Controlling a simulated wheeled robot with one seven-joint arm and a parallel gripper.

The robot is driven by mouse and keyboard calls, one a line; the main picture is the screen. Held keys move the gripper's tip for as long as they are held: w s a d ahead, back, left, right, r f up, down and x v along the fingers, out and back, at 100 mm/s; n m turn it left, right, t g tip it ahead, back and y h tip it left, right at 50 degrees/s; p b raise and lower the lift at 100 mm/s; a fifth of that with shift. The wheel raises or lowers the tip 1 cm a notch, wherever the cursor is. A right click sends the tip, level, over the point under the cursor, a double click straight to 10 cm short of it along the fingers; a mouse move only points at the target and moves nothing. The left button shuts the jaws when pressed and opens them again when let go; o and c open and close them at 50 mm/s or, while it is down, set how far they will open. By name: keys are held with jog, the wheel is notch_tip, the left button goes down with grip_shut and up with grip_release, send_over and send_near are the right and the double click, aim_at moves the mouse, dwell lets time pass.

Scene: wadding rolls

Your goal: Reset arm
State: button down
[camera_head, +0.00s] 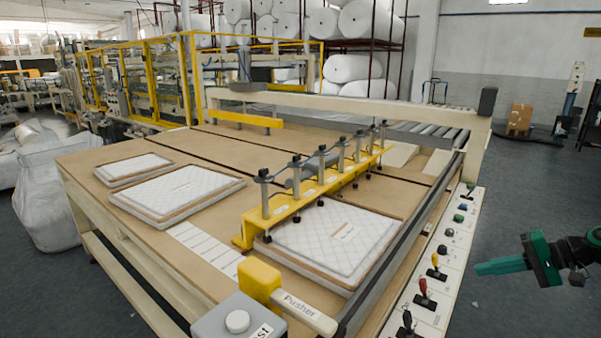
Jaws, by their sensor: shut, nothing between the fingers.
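My gripper (500,267) is green and black and sits at the right edge of the view. Its fingers point left and are shut with nothing between them. It hangs over the open floor, to the right of the machine's control strip (449,233), apart from it. Part of my dark arm enters from the right edge behind the gripper; the rest is out of view.
A large worktable (213,263) carries several quilted pads (335,234) under and beside a yellow clamp bar (320,188). Levers and knobs line its right side, near my gripper. A cardboard box (519,119) stands farther back. The floor at right (530,180) is clear.

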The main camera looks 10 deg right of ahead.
jog(key=s+a+n+g+h, duration=0.1)
jog(key=s+a+g+h, duration=0.15)
jog(key=a, duration=0.35)
jog(key=s+a+r+g+h, duration=0.2)
jog(key=s+a+r+h, duration=0.1)
jog(key=s, duration=0.8)
jog(key=s+a+r+g+h, duration=0.2)
jog(key=s+a, duration=0.4)
jog(key=s, duration=0.6)
jog(key=shift+a+r+n+h, duration=0.2)
jog(key=shift+r+n+h, duration=0.3)
jog(key=shift+r, duration=0.45)
jog(key=shift+w, duration=0.1)
jog(key=shift+w+f+g, duration=0.25)
jog(key=shift+w, duration=0.35)
